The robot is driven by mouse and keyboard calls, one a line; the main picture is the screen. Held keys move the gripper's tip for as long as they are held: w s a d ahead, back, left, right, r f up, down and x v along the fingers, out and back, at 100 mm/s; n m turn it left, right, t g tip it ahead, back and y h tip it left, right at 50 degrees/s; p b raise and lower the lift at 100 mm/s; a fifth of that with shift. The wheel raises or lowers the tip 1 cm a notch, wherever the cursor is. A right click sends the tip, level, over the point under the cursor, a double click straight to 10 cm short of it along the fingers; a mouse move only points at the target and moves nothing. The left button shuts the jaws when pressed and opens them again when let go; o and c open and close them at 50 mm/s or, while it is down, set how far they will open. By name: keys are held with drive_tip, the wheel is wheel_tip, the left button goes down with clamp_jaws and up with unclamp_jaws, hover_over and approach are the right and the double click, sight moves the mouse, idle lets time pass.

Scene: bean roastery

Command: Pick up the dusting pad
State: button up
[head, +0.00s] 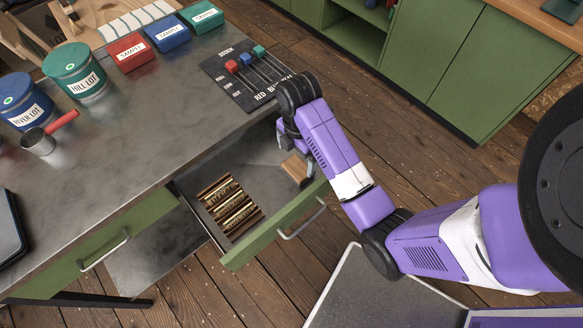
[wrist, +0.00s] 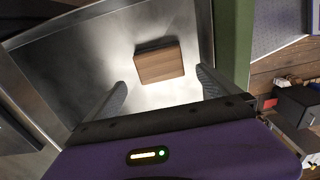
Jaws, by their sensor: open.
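The dusting pad appears as a small brown wood-coloured block (head: 294,167) lying in the right part of the open drawer (head: 272,229). In the wrist view the block (wrist: 159,63) lies flat on the drawer's metal floor, just beyond and between my two fingertips. My gripper (wrist: 161,84) is open and empty, with one finger on each side of the view. In the head view my gripper (head: 304,180) reaches down into the drawer beside the block, and my wrist partly covers that area. Contact between fingers and block is not visible.
A rack of brass-coloured pieces (head: 230,205) fills the drawer's left part. The grey worktop (head: 160,130) edges the drawer at the back; the green drawer front with its handle (head: 301,218) bounds the near side. A black board with coloured sliders (head: 247,75) lies on the worktop.

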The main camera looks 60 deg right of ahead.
sight(297, 167)
drive_tip(key=shift+d+f+p, duration=0.15)
drive_tip(key=shift+f+p, duration=0.15)
drive_tip(key=shift+f, duration=3.6)
drive_tip(key=c, duration=1.3)
